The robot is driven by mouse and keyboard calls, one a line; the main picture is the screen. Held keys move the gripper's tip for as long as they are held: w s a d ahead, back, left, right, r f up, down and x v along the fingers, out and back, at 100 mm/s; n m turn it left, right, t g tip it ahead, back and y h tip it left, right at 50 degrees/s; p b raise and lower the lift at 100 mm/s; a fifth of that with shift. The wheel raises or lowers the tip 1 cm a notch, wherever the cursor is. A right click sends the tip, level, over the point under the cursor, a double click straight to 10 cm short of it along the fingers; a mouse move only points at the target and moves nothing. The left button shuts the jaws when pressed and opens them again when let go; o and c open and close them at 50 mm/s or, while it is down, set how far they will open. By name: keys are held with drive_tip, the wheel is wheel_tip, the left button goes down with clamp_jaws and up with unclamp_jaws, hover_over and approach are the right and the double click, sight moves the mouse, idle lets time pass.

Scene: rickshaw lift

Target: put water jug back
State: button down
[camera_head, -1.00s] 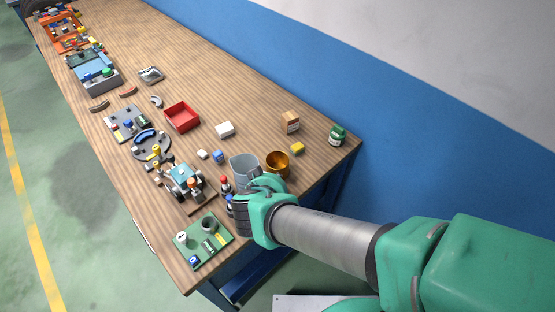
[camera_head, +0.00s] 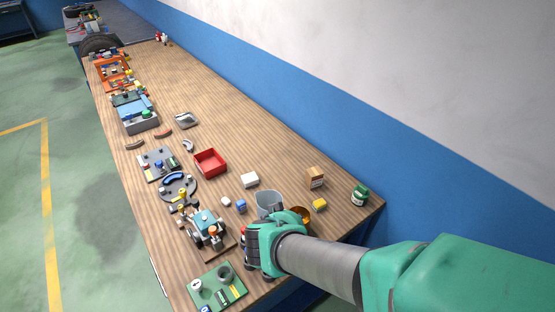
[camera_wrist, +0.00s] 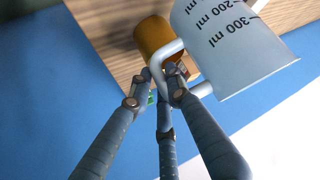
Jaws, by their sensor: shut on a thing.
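The water jug (camera_head: 269,200) is a pale blue-grey measuring jug with a handle. In the wrist view its wall (camera_wrist: 235,45) shows black millilitre marks, and it appears tilted in that picture. My gripper (camera_head: 264,228) is shut on the jug's handle; in the wrist view the fingertips (camera_wrist: 163,78) meet around the handle. The jug is over the near end of the wooden table (camera_head: 225,110). I cannot tell whether its base touches the table, since my gripper hides its lower part.
A golden-brown cup (camera_head: 301,214) is right beside the jug, partly behind my arm. A yellow block (camera_head: 320,203), cardboard box (camera_head: 315,177) and green jar (camera_head: 360,194) stand to the right. A blue block (camera_head: 241,206) and toy vehicle (camera_head: 207,228) are left. The table's far right strip is clear.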

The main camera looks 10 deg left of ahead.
drive_tip(key=shift+m+h, duration=0.4)
drive_tip(key=shift+m, duration=0.1)
drive_tip(key=shift+w+a+r+p, duration=0.1)
drive_tip(key=shift+w+r+p, duration=0.2)
drive_tip(key=shift+w, duration=0.4)
drive_tip(key=shift+w+a+r+p, duration=0.1)
drive_tip(key=shift+w+r+p, duration=0.2)
drive_tip(key=shift+w, duration=0.4)
drive_tip(key=shift+w+r+p, duration=0.2)
drive_tip(key=shift+w+p, duration=0.1)
drive_tip(key=shift+w, duration=0.4)
drive_tip(key=w+f+m+h+p, duration=0.1)
drive_tip(key=w+p, duration=0.2)
drive_tip(key=w, duration=0.5)
drive_tip(key=w+f+m+g+h+p, duration=0.1)
drive_tip(key=w+f+m+p, duration=0.1)
drive_tip(key=w, duration=0.6)
drive_tip(key=shift+d+f+p, duration=0.15)
drive_tip(key=shift+p, duration=0.45)
drive_tip(key=shift+w, duration=0.1)
drive_tip(key=w+a, duration=0.2)
drive_tip(key=w, duration=0.5)
drive_tip(key=w+a+f, duration=0.1)
drive_tip(key=w+a, duration=0.2)
drive_tip(key=w, duration=0.5)
drive_tip(key=shift+f+p, duration=0.25)
drive_tip(key=shift+p, duration=0.1)
drive_tip(key=shift+w+f, duration=0.1)
drive_tip(key=shift+f, duration=1.6)
